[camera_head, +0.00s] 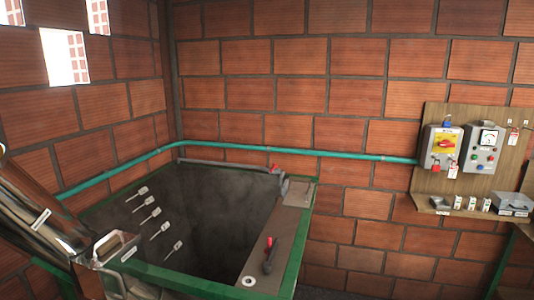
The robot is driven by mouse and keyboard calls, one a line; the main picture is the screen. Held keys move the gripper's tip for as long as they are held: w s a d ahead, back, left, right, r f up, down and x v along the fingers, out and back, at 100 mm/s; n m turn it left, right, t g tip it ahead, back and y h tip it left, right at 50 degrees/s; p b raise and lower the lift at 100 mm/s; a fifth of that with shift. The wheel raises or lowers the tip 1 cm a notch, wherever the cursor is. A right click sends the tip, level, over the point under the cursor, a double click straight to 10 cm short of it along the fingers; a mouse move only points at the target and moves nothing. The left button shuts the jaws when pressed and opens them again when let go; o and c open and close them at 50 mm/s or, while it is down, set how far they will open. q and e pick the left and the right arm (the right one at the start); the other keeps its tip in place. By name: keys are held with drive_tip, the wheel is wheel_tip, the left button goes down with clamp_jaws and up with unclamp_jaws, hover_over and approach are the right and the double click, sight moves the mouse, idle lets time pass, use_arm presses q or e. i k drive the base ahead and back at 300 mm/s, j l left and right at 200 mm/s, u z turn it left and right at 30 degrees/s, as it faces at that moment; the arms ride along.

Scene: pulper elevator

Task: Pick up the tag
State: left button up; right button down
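White tags show on the wooden board at the right. One tag (453,172) hangs by the red padlock-like piece below the grey switch box (441,147) with a yellow plate and red knob. Another tag (513,138) hangs near the board's upper right, beside the grey control box (483,149). Small white-labelled items (472,203) stand on the shelf below. I cannot tell which one is the task's tag. Neither gripper can be made out in this view.
A dark open pit (215,225) with a green frame fills the middle. A red-handled valve (269,250) sits on its right ledge. Shiny metal machinery (45,215) stands at the left. A green pipe (300,153) runs along the brick wall. A grey box (512,201) sits on the shelf.

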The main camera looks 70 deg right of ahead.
sight(452, 171)
drive_tip(key=z, duration=3.6)
drive_tip(key=i+l+u, duration=0.15)
drive_tip(key=i, duration=0.45)
drive_tip(key=i+l+u, duration=0.1)
drive_tip(key=i, duration=0.45)
drive_tip(key=l, duration=0.1)
